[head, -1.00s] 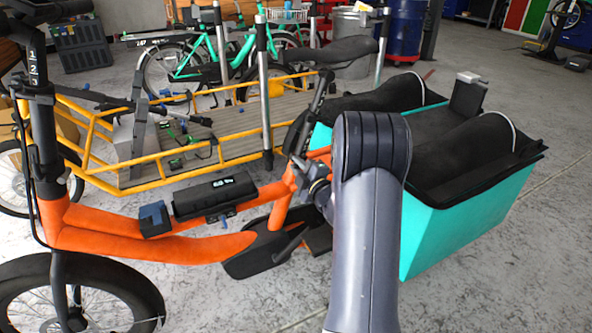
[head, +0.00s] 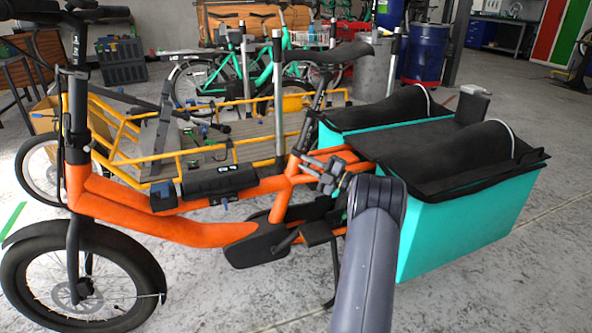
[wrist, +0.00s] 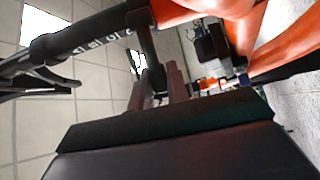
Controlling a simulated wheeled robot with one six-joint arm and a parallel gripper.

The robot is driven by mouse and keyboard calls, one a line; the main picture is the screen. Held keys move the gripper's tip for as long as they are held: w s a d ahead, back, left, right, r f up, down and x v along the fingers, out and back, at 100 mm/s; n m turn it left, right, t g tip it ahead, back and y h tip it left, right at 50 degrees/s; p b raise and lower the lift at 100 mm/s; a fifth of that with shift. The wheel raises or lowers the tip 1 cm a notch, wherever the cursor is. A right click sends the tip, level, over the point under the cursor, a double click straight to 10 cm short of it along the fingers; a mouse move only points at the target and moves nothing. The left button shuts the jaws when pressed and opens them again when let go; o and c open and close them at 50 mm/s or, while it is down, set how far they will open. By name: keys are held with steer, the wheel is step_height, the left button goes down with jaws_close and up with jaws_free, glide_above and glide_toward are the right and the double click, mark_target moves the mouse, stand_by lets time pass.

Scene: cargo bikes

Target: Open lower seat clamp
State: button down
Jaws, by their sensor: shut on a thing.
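The orange cargo bike (head: 230,232) stands across the head view, with its black seat post (head: 312,112) rising to a dark saddle (head: 338,58). The lower seat clamp (head: 297,155) sits where the post enters the orange frame; it is small and partly unclear here. My gripper (head: 326,172) is beside the frame just right of the clamp. In the wrist view, a black lever (wrist: 149,50) hangs from the dark clamp collar (wrist: 140,18), and its lower end is between the fingers of my gripper (wrist: 165,88), shut on it. The marked black post (wrist: 85,36) runs left from the collar.
A teal cargo box (head: 465,220) with a black cover is right of my arm. A yellow cargo bike (head: 235,150) stands close behind the orange one. A blue barrel (head: 425,52) is further back. Grey floor (head: 510,290) at the lower right is clear.

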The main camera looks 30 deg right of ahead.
steer(key=shift+s+d+f+n+g+y+b, duration=0.2)
steer(key=shift+n+g+y+b, duration=0.15)
steer(key=shift+n+y, duration=0.4)
steer(key=shift+s+d+f+n+g+y+b, duration=0.2)
steer(key=shift+n+g+y, duration=0.25)
steer(key=shift+y, duration=0.5)
steer(key=shift+r+n+g+y, duration=0.15)
steer(key=shift+n+g+y, duration=0.15)
steer(key=shift+y, duration=0.2)
steer(key=c, duration=1.5)
jaws_free()
steer(key=shift+r, duration=0.1)
